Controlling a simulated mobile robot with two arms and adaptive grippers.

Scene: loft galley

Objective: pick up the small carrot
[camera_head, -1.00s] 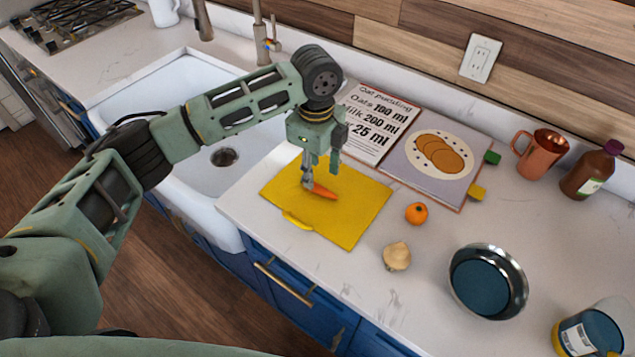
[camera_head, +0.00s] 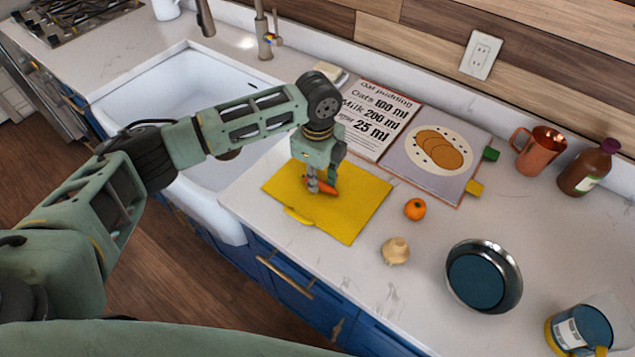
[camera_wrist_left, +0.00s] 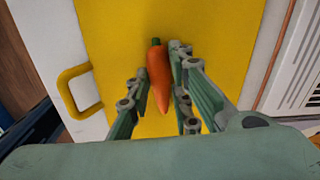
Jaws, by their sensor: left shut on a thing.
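The small carrot (camera_head: 332,186), orange with a short green top, is at the yellow cutting board (camera_head: 347,221). In the left wrist view the carrot (camera_wrist_left: 159,77) stands lengthwise between the two fingers, green end away from the palm. My left gripper (camera_head: 322,188) points down over the board and is shut on the carrot. In the left wrist view the gripper (camera_wrist_left: 158,82) has a finger on each side of it. I cannot tell whether the carrot still touches the board. My right gripper is not in view.
An orange fruit (camera_head: 415,209) and an onion-like bulb (camera_head: 396,251) lie right of the board. An open recipe book (camera_head: 437,156) lies behind. A pan (camera_head: 484,278), copper mug (camera_head: 540,151), brown bottle (camera_head: 588,168) and jar (camera_head: 580,329) stand farther right. The sink (camera_head: 165,85) is at left.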

